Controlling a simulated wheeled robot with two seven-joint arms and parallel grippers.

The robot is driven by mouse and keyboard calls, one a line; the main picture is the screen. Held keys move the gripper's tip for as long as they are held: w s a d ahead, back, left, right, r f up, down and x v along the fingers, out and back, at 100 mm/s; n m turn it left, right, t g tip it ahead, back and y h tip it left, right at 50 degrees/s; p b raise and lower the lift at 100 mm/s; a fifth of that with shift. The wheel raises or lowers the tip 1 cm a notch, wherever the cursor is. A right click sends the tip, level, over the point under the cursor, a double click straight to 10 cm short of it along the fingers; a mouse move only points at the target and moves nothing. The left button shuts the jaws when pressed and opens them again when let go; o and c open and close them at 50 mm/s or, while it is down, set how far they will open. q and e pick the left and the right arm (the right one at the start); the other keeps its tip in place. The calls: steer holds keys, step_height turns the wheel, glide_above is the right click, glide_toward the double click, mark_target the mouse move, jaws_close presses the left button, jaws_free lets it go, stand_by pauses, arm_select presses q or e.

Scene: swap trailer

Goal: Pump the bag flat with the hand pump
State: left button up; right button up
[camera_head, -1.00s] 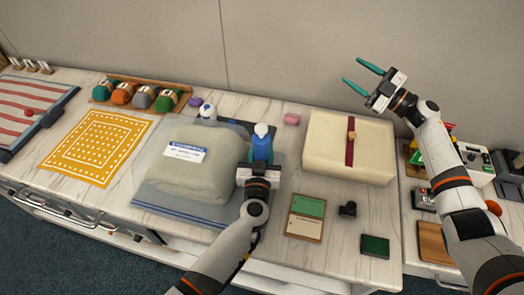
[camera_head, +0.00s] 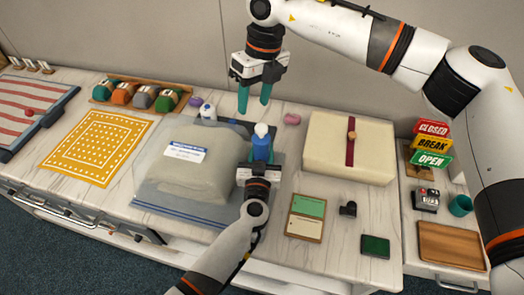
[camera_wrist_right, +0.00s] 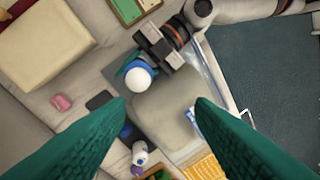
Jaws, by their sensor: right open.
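The clear bag (camera_head: 178,206) lies on the counter around a pale folded bulk with a white and blue label; it looks puffed up. The blue hand pump (camera_head: 262,150) stands upright at the bag's right side, its white knob on top. My left gripper (camera_head: 257,168) is at the pump's body and appears shut on it, its fingertips mostly hidden. My right gripper (camera_head: 254,106) is open and empty, fingers pointing down, above and behind the pump. In the right wrist view, the pump's white knob (camera_wrist_right: 138,79) shows between and beyond the open fingers (camera_wrist_right: 160,102).
A cream box (camera_head: 335,145) with a dark red band stands right of the pump. A pink block (camera_head: 292,119) and a small white bottle (camera_head: 208,111) are behind. A yellow patterned cloth (camera_head: 95,148) lies left. A green and cream card board (camera_head: 305,218) lies in front.

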mark_target(262, 125)
steer(key=shift+w+d+n+t+h, duration=0.1)
steer(key=shift+d+n+t+h, duration=0.3)
steer(key=shift+d+h, duration=0.35)
steer(key=shift+f, duration=4.95)
